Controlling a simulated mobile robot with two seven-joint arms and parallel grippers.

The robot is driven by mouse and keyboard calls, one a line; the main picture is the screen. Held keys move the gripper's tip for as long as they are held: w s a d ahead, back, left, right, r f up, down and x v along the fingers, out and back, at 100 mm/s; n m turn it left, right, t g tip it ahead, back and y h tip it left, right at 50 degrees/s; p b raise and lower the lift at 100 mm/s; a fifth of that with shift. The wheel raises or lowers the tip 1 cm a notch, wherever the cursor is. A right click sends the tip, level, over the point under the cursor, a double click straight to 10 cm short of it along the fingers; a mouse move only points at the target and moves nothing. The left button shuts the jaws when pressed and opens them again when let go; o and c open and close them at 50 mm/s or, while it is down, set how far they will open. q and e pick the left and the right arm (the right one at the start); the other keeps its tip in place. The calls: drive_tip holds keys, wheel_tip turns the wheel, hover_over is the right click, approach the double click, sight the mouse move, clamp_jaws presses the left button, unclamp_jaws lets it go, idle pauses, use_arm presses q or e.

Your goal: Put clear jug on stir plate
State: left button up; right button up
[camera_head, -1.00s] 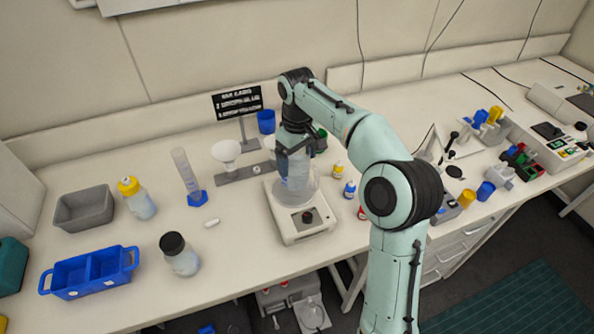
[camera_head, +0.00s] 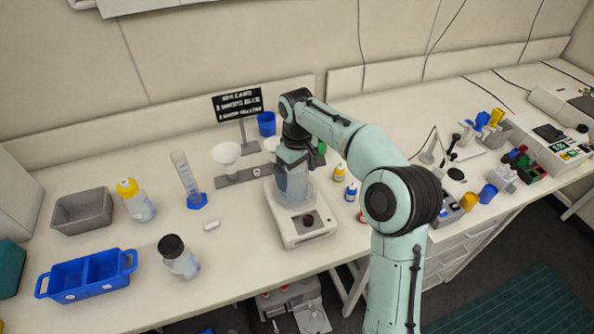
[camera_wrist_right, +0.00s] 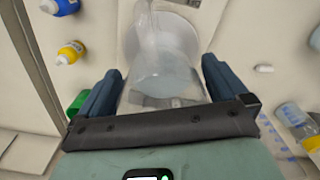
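The clear jug (camera_head: 293,187) stands upright over the top of the white stir plate (camera_head: 304,236), and its base looks to be on or just above the plate's round top. My right gripper (camera_head: 295,158) comes down from above around the jug's upper part. My left gripper is not in view.
Small bottles with yellow (camera_head: 339,172) and blue (camera_head: 351,191) caps stand right of the plate. A funnel stand (camera_head: 235,178) and a measuring cylinder (camera_head: 186,178) are to the left. A dark-capped bottle (camera_head: 179,257) and a blue carrier (camera_head: 87,277) stand front left, with bare table between.

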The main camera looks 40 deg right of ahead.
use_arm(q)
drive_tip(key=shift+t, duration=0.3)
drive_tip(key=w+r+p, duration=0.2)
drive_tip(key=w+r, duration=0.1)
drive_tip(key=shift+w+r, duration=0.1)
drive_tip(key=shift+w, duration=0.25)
use_arm(e)
wheel_tip(320, 180, up, 12)
drive_tip(key=shift+r, duration=0.15)
